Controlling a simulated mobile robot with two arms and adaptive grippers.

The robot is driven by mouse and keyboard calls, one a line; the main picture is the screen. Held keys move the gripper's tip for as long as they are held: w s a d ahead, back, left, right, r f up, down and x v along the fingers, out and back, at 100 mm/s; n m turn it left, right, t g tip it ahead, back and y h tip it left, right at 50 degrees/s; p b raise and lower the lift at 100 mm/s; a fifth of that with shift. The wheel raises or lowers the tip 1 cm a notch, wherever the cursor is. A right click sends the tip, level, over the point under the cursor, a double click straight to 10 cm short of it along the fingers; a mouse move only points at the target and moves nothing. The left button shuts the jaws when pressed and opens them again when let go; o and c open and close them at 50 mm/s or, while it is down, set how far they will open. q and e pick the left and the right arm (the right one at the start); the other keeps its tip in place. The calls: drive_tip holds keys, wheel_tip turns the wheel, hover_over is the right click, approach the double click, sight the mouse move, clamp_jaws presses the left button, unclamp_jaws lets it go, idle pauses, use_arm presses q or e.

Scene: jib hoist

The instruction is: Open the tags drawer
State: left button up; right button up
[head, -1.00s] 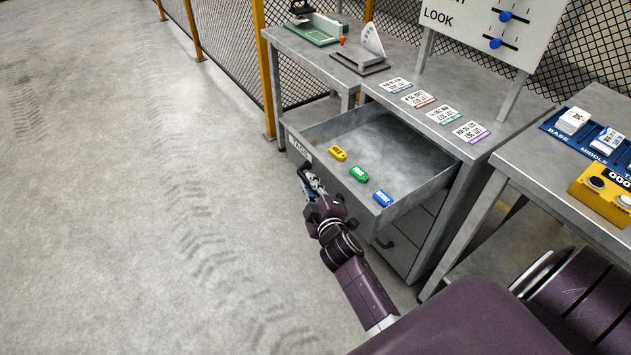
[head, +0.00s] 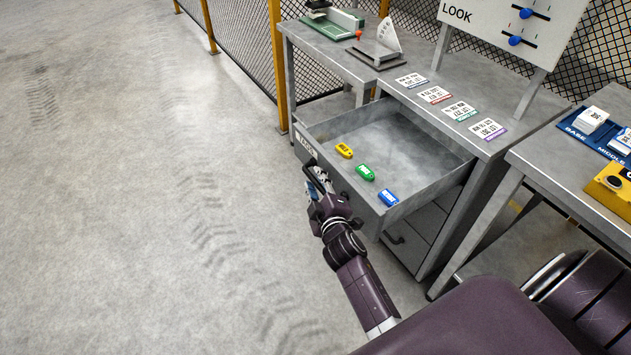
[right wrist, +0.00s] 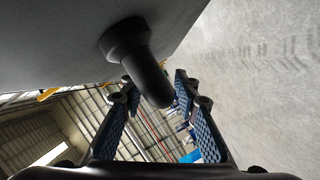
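The tags drawer (head: 318,165), a grey metal drawer with a label on its front, stands well out of the desk. Yellow (head: 344,151), green (head: 365,172) and blue (head: 388,197) tags lie inside it. Its dark handle (head: 309,170) is on the front face, and the handle also shows in the right wrist view (right wrist: 140,62). My right gripper (head: 316,183) is at this handle. In the right wrist view its two blue-padded fingers (right wrist: 156,104) are spread, with the handle's end between or just beyond them; contact is unclear. My left gripper is out of view.
More closed drawers sit below, one with a dark handle (head: 394,238). Several printed cards (head: 434,95) lie on the desk top (head: 395,68). A second table (head: 545,160) stands at the right. The floor (head: 130,200) to the left is clear.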

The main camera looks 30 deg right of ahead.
drive_tip(key=v, duration=1.2)
drive_tip(key=shift+r, duration=0.1)
drive_tip(key=s+a+f+m+g+y, duration=0.1)
drive_tip(key=s+a+f+g, duration=0.2)
drive_tip(key=f, duration=0.8)
drive_tip(key=s+a+f+m+g+y, duration=0.1)
drive_tip(key=s+a+f+g+y, duration=0.15)
drive_tip(key=s+f, duration=0.55)
drive_tip(key=s+a+f+m+g, duration=0.1)
drive_tip(key=s+a+f+g, duration=0.15)
drive_tip(key=f, duration=1.05)
drive_tip(key=s+d+f+m+g, duration=0.1)
drive_tip(key=s+f+g, duration=0.1)
drive_tip(key=s+f, duration=0.3)
drive_tip(key=s+d+f+m+g, duration=0.1)
drive_tip(key=s+f, duration=0.5)
drive_tip(key=s, duration=0.7)
drive_tip(key=s+d+f+m+g, duration=0.1)
drive_tip(key=s+d+f+g, duration=0.1)
drive_tip(key=s+f, duration=0.3)
drive_tip(key=s+g, duration=0.1)
drive_tip(key=s, duration=0.3)
drive_tip(key=shift+s+f, duration=0.2)
drive_tip(key=shift+s, duration=0.2)
drive_tip(key=shift+d, duration=0.1)
